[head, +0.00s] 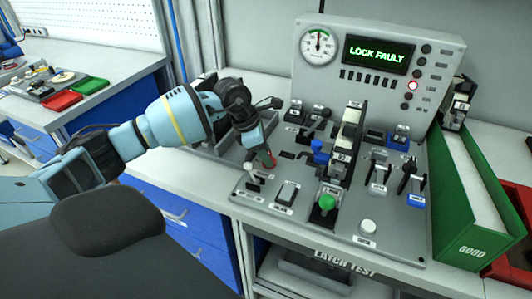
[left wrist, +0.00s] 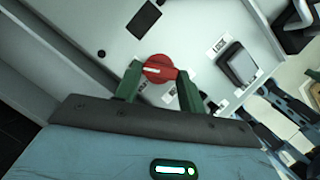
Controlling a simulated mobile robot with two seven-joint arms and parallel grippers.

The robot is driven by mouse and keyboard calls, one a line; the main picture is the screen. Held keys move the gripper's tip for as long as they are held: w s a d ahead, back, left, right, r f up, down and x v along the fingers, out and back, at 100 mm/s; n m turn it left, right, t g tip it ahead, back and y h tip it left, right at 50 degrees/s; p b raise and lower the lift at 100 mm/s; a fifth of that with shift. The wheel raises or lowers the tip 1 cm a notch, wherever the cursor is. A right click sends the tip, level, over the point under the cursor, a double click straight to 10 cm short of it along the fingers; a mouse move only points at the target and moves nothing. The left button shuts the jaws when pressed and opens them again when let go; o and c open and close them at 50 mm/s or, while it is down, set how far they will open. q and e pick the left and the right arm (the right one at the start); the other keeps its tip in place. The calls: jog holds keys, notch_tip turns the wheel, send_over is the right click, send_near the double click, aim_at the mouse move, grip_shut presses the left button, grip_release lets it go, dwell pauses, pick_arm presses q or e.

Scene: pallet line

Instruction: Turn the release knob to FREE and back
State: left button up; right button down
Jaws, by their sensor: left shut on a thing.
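The release knob (left wrist: 158,69) is red with a pale pointer line, and it sits on the grey test panel (head: 330,224). My left gripper (left wrist: 160,85) has its two green fingers on either side of the knob, shut on it. In the head view, the left gripper (head: 268,158) reaches down at the panel's left part, with a little of the red knob showing at the fingers. A LOCK label shows to the right of the knob in the left wrist view; a FREE label cannot be read. My right gripper is not in view.
The upright console has a gauge (head: 319,45) and a display (head: 378,54) reading LOCK FAULT, with a lit red lamp. Levers, switches and a green knob (head: 327,202) crowd the panel. A green GOOD bin (head: 470,240) stands at the right.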

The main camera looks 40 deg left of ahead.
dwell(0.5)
pick_arm(q)
jog(key=o, duration=1)
jog(key=shift+r, duration=0.1)
jog(key=shift+v, duration=3.8)
